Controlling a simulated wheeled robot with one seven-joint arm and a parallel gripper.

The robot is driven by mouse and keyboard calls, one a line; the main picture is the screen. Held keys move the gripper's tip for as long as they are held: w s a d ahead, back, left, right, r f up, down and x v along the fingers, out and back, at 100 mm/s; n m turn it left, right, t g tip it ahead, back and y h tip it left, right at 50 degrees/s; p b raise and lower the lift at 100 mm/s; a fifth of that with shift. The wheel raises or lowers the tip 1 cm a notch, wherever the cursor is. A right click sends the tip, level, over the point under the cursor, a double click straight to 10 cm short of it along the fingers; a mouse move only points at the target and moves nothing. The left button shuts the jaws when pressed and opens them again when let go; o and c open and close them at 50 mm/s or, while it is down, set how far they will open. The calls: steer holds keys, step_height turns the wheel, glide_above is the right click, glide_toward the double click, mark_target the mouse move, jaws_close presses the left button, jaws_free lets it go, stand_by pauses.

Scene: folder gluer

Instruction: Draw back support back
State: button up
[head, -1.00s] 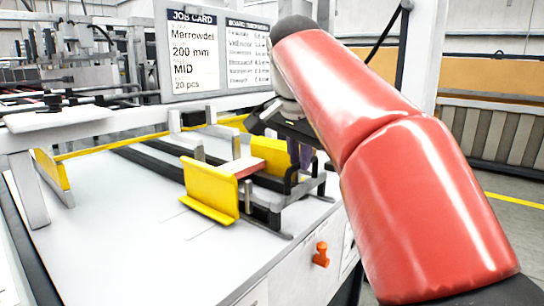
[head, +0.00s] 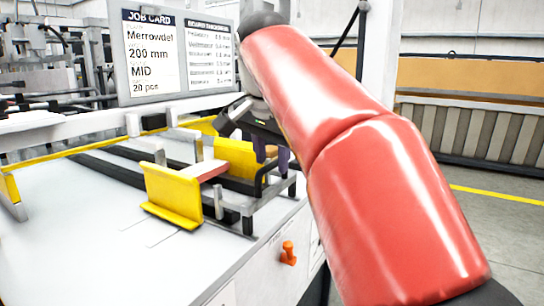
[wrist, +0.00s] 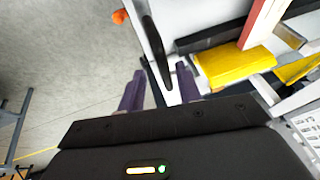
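The back support is not labelled. Yellow angled plates stand on the machine bed: a near one (head: 172,195) and a farther one (head: 238,158) beside my gripper. A yellow plate (wrist: 235,68) also shows in the wrist view. A black looped handle (head: 263,172) rises at the bed's right edge; it appears as a dark bar (wrist: 157,48) in the wrist view. My gripper (head: 271,156) is over this edge with its purple fingers pointing down. In the wrist view my gripper (wrist: 159,90) has its fingers well apart, with the bar between or just beyond them; contact cannot be told.
A red-topped board piece (head: 206,171) lies between the yellow plates. An orange knob (head: 288,252) sticks out of the machine's side panel. A job card board (head: 152,55) stands behind. Grey floor (head: 480,215) is open at the right.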

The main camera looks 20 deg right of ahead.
steer(key=p+v, duration=0.2)
steer(key=v, duration=0.5)
steer(key=shift+r, duration=0.2)
steer(key=shift+s, duration=0.15)
